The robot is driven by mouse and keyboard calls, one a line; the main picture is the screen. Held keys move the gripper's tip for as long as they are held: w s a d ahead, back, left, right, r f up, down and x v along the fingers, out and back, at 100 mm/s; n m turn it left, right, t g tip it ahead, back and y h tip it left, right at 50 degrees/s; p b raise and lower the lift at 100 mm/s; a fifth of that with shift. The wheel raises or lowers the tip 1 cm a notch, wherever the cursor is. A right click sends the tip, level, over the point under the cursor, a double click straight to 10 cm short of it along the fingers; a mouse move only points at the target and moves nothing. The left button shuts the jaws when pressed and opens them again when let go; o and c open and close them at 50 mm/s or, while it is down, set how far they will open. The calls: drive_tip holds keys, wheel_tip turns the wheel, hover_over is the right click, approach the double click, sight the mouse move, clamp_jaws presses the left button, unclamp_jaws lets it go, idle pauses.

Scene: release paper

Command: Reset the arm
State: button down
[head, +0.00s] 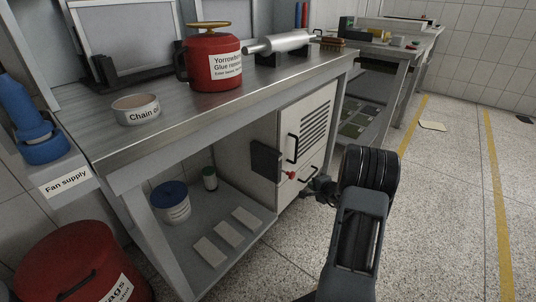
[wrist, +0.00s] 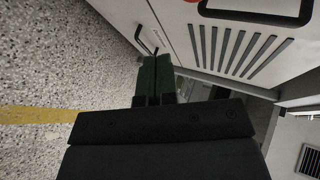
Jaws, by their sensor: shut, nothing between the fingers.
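My gripper (wrist: 156,64) shows in the wrist view as two dark green fingers lying side by side, shut with nothing between them. In the head view my gripper (head: 322,187) is small and partly hidden by my dark arm. It is in front of the white cabinet (head: 309,122) under the workbench, close to its lower right part. I cannot tell from these views whether the fingertips touch the cabinet. My arm reaches up from the bottom of the head view, right of the bench.
The cabinet has black handles (head: 292,148) and a small red part (head: 290,175). The metal workbench (head: 80,128) holds a red glue can (head: 213,62) and a chain oil tin (head: 136,110). A red bin (head: 78,262) stands lower left. The speckled floor (head: 450,190) to the right is mostly clear.

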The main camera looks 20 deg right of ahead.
drive_tip(key=s+a+r+n+g+y+p, duration=0.2)
drive_tip(key=a+r+n+p, duration=0.1)
drive_tip(key=a+r+p, duration=0.65)
drive_tip(key=s+a+r+n+g+y+p, duration=0.15)
drive_tip(key=a+r+n+p, duration=0.35)
drive_tip(key=r, duration=0.7)
drive_tip(key=s+a+r+n+g+y+p, duration=0.2)
drive_tip(key=a+r+p, duration=0.5)
drive_tip(key=r, duration=0.4)
drive_tip(key=s+a+r+n+g+h+p, duration=0.1)
drive_tip(key=s+a+r+n+h+p, duration=0.2)
drive_tip(key=s+r+p, duration=0.6)
drive_tip(key=s+a+r+n+g+h+p, duration=0.2)
drive_tip(key=s+r+p, duration=0.7)
drive_tip(key=r, duration=0.7)
drive_tip(key=shift+a+r+n+h+p, duration=0.45)
drive_tip(key=shift+a+n+p, duration=0.6)
drive_tip(key=shift+n+p, duration=0.2)
drive_tip(key=c, duration=1.8)
unclamp_jaws()
